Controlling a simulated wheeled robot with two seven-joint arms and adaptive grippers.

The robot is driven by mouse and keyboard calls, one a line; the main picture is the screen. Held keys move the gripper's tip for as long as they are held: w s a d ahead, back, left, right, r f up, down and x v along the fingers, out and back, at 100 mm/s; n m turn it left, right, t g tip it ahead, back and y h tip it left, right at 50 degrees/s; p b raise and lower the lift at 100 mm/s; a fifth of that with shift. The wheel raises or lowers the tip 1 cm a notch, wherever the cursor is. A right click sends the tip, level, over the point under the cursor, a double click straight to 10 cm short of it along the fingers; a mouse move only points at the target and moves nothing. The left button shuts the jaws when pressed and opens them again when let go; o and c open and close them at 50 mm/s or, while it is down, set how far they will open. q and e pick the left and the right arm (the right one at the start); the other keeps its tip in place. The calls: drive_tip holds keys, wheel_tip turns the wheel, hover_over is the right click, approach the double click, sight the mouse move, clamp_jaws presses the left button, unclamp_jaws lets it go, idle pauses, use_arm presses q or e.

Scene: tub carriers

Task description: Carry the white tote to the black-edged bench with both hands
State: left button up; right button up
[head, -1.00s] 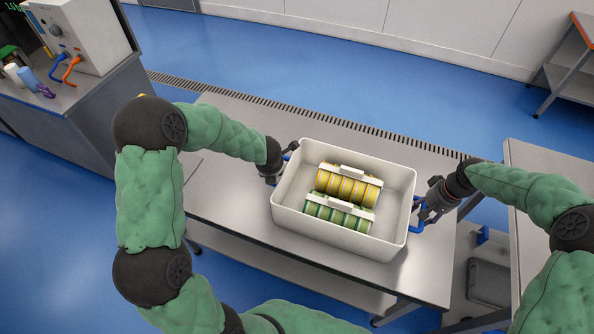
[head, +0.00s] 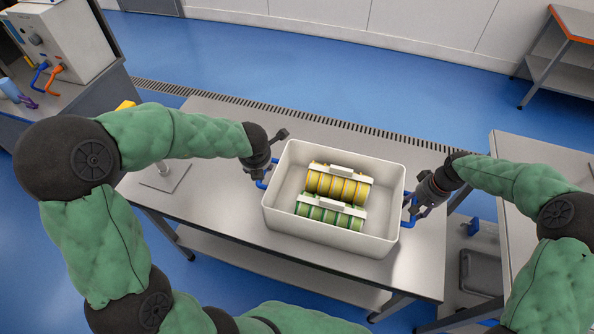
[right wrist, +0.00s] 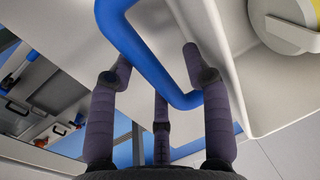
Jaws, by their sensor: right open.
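The white tote (head: 330,238) stands on a grey table, with one yellow-banded and one green-banded rack of rolls inside. It has a blue handle at each end, left (head: 264,182) and right (head: 408,221). My left gripper (head: 274,149) is at the tote's left end, just above and behind the left handle, its fingers spread and empty. My right gripper (head: 416,208) is at the right handle. In the right wrist view its open fingers (right wrist: 165,80) stand on either side of the blue handle bar (right wrist: 150,60), not closed on it. I cannot make out a black-edged bench.
The grey table (head: 225,215) has bare room left of the tote, where a small stand (head: 163,175) sits. Another bench (head: 520,150) is close at the right. An orange-edged bench (head: 575,25) is at the back right. A side bench with an instrument (head: 60,40) is at the left.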

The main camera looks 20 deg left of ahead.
drive_tip(key=shift+r, duration=0.3)
wheel_tip(320, 180, up, 11)
drive_tip(key=d, duration=0.2)
drive_tip(key=shift+d+r, duration=0.1)
idle(0.4)
